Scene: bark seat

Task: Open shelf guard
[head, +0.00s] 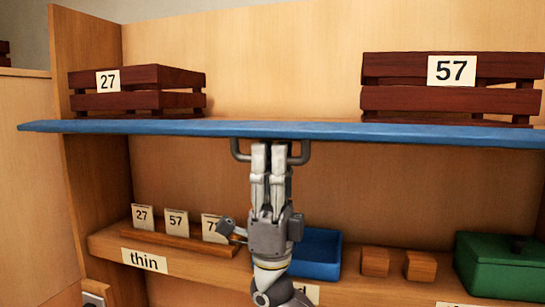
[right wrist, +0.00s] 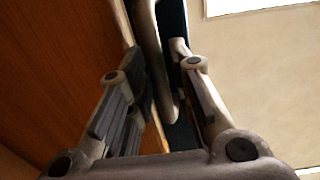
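The shelf guard (head: 190,127) is a long blue board running across the front of the upper shelf level. A grey U-shaped handle (head: 305,150) hangs from its underside near the middle. My right gripper (head: 271,150) reaches up from below, with its fingers at the middle of the handle. In the right wrist view the handle (right wrist: 152,55) lies between the two spread fingers (right wrist: 160,90), with a gap to the right finger. Contact with the left finger is unclear. My left gripper is not in view.
Above the board stand dark red slatted crates labelled 27 (head: 150,99) and 57 (head: 410,98). The lower shelf (head: 200,268) carries number cards (head: 176,221), a blue tray (head: 318,250), two wooden blocks (head: 375,262) and a green box (head: 495,265). A wooden side panel (head: 85,190) stands at left.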

